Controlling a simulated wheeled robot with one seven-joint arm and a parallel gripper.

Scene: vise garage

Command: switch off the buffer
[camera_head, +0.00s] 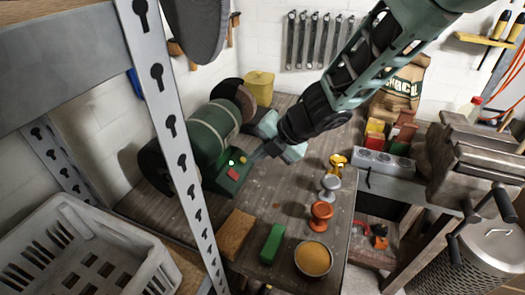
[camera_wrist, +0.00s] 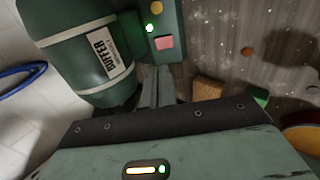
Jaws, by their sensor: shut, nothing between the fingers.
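The buffer (camera_head: 212,130) is a green drum-shaped machine with dark round wheels, at the back left of the workbench. It also shows in the wrist view with its BUFFER label (camera_wrist: 106,50). Its green switch box (camera_head: 228,178) carries a red button (camera_head: 233,174), a lit green lamp and a yellow button. In the wrist view the red button (camera_wrist: 164,43) looks pink, with the bright lamp (camera_wrist: 149,28) and yellow button (camera_wrist: 156,7) beyond it. My gripper (camera_head: 254,156) is shut and empty, its fingertips (camera_wrist: 156,70) just short of the red button; I cannot tell whether they touch the box.
A brown block (camera_head: 235,232), a green block (camera_head: 272,243) and an orange-filled bowl (camera_head: 313,259) lie at the bench front. Several small coloured round-topped pieces stand right of them. A metal upright (camera_head: 180,150) and white crate (camera_head: 75,250) are at left.

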